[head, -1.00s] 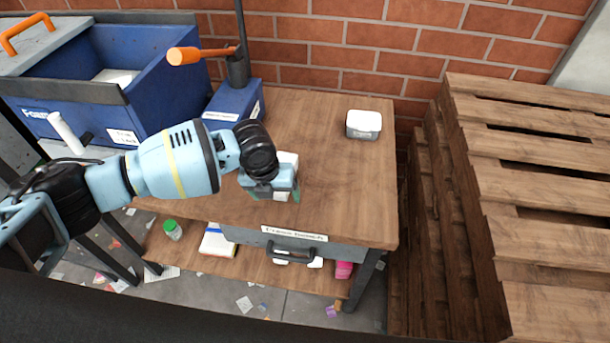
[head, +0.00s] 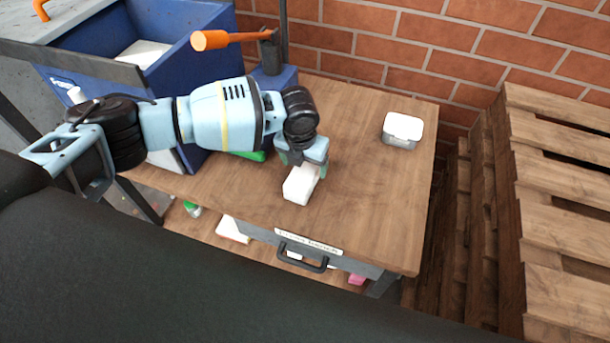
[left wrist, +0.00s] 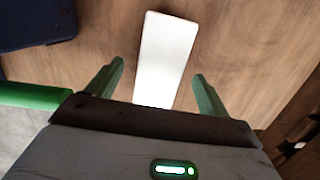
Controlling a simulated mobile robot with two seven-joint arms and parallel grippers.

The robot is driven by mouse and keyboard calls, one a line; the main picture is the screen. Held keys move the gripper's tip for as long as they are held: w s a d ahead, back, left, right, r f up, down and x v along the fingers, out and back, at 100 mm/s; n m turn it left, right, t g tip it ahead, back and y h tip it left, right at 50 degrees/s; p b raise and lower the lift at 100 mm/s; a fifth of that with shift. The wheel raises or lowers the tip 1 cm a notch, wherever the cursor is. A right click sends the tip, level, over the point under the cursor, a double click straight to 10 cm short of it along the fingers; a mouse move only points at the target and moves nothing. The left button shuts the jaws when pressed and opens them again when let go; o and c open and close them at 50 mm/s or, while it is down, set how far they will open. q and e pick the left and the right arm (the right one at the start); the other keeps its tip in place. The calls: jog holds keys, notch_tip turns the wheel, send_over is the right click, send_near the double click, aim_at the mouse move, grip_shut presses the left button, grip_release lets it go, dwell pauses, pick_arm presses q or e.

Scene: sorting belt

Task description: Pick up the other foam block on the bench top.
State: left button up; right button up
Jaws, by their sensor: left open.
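A white foam block (head: 300,185) lies on the wooden bench top (head: 360,215), just below and in front of my left gripper (head: 306,166). In the left wrist view the block (left wrist: 165,55) runs lengthwise between the two green fingers of the left gripper (left wrist: 158,72). The fingers are apart, with a gap on each side of the block. Whether they are down at block height is hard to tell. Another white block (head: 143,52) sits inside the blue bin at the left. My right gripper is not in view.
A white-topped metal tin (head: 403,130) stands at the back right of the bench. The blue bin (head: 205,60) and an orange-handled lever (head: 225,39) stand at the left. A green item (head: 252,155) lies behind my left arm. Stacked pallets (head: 555,180) stand at the right.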

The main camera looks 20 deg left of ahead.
aim_at(306, 180)
pick_arm(q)
jog(key=shift+f, duration=0.1)
jog(key=f, duration=0.5)
jog(key=shift+w, duration=0.2)
jog(key=shift+r, duration=0.1)
jog(key=c, duration=1)
jog(key=shift+c, duration=0.2)
jog(key=shift+r, duration=0.1)
